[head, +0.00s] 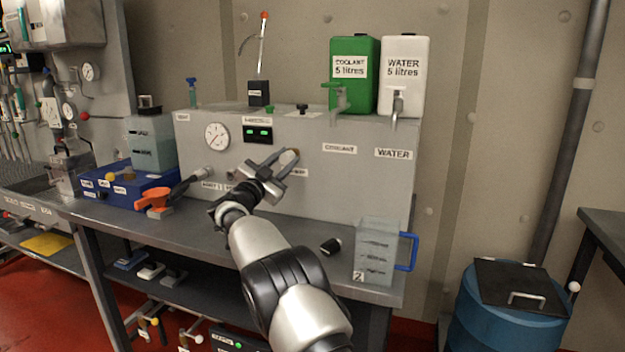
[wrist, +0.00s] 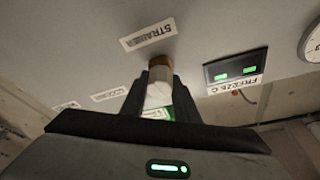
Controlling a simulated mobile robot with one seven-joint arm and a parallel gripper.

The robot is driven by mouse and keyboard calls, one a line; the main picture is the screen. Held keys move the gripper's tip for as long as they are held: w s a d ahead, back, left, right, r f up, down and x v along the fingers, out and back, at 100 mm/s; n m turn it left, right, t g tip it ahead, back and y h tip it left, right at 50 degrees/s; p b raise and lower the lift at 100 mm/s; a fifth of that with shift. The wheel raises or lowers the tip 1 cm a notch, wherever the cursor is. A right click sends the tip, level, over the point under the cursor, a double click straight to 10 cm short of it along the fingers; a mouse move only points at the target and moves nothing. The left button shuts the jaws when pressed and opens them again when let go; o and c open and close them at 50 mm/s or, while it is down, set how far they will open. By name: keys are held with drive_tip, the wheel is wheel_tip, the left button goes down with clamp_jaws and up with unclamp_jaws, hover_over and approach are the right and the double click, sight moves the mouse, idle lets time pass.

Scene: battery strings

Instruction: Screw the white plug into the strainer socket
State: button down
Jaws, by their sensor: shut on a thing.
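The white plug (wrist: 158,94) is between the two fingers of my gripper (wrist: 160,88) in the wrist view, and the fingers are shut on it. A brown ring (wrist: 160,61) shows at the plug's far end, beside the upside-down STRAINER label (wrist: 148,32) on the grey panel. I cannot tell whether this ring is the socket's rim or part of the plug, nor how deep any thread sits. In the head view my gripper (head: 272,171) is up against the front of the grey tank (head: 340,180), and its fingers mostly hide the plug and socket.
A clear jug (head: 378,252) with a blue handle and a small black cylinder (head: 330,246) stand on the bench at right. Green (head: 354,75) and white (head: 404,76) containers sit on the tank.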

drive_tip(key=shift+r, duration=0.1)
drive_tip(key=shift+r+m+g+h+p, duration=0.1)
drive_tip(key=shift+m+g+h+p, duration=0.2)
drive_tip(key=shift+m+p, duration=0.65)
drive_tip(key=shift+r+m+g+h+p, duration=0.1)
drive_tip(key=shift+m+g+h+p, duration=0.3)
drive_tip(key=shift+m, duration=0.85)
drive_tip(key=shift+d+m+g+p, duration=0.1)
drive_tip(key=shift+m+g+p, duration=0.3)
drive_tip(key=shift+m+p, duration=1.35)
drive_tip(key=shift+n+p, duration=0.35)
drive_tip(key=shift+p, duration=0.25)
